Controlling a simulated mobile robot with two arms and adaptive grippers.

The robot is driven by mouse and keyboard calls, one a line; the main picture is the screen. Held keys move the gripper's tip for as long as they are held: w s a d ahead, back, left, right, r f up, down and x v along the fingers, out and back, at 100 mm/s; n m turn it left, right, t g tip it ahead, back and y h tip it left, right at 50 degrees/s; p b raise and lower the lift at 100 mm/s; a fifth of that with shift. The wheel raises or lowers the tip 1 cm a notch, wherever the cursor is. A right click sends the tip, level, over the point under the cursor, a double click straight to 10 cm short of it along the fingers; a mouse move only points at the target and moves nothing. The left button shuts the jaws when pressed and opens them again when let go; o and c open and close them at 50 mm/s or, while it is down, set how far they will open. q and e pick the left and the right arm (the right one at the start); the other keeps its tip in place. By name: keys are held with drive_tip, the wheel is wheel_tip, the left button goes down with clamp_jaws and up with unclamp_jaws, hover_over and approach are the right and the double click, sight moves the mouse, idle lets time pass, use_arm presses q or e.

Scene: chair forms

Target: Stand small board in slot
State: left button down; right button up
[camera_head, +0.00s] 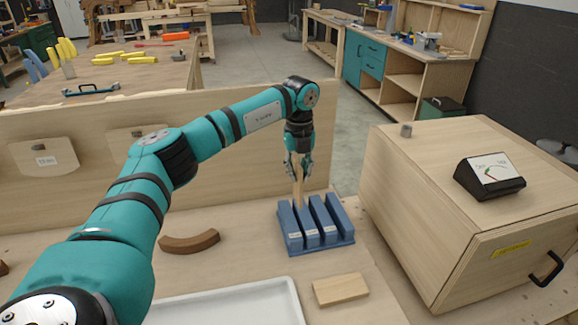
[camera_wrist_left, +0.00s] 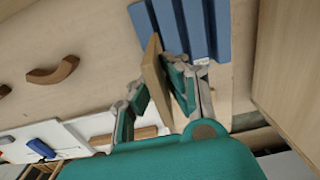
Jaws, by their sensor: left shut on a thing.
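My left gripper (camera_head: 299,160) is shut on a small wooden board (camera_head: 299,190) and points down over the blue slotted rack (camera_head: 291,232). The board is held upright, with its lower end at the back left part of the rack, near the leftmost slots. I cannot tell whether its lower edge is inside a slot. In the left wrist view the board (camera_wrist_left: 154,70) sits between the fingers of the left gripper (camera_wrist_left: 155,92), with its far end close to the blue rack (camera_wrist_left: 222,30). My right gripper is not in view.
A flat wooden block (camera_head: 340,289) lies in front of the rack. A curved wooden piece (camera_head: 190,243) lies left of it, and a white tray (camera_head: 235,303) is at the front. A wooden cabinet (camera_head: 430,200) with a meter (camera_head: 489,175) stands right. An upright panel (camera_head: 80,190) stands behind.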

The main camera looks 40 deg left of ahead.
sight(298, 188)
use_arm(q)
drive_tip(key=shift+f, duration=0.15)
drive_tip(key=shift+w+d+f+b, duration=0.1)
drive_tip(key=shift+w+f+b, duration=0.05)
drive_tip(key=shift+f+b, duration=0.45)
drive_tip(key=shift+f, duration=0.05)
drive_tip(key=shift+f+b, duration=0.65)
drive_tip(key=shift+f, duration=0.2)
drive_tip(key=shift+f+b, duration=0.8)
drive_tip(key=shift+f, duration=0.25)
drive_tip(key=shift+f+b, duration=0.6)
drive_tip(key=shift+f, duration=0.75)
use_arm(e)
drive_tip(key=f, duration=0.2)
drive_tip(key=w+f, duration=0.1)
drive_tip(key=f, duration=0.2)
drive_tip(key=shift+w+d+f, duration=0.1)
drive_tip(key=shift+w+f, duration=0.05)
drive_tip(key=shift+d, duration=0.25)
use_arm(q)
drive_tip(key=shift+f+b, duration=0.55)
drive_tip(key=shift+f, duration=0.85)
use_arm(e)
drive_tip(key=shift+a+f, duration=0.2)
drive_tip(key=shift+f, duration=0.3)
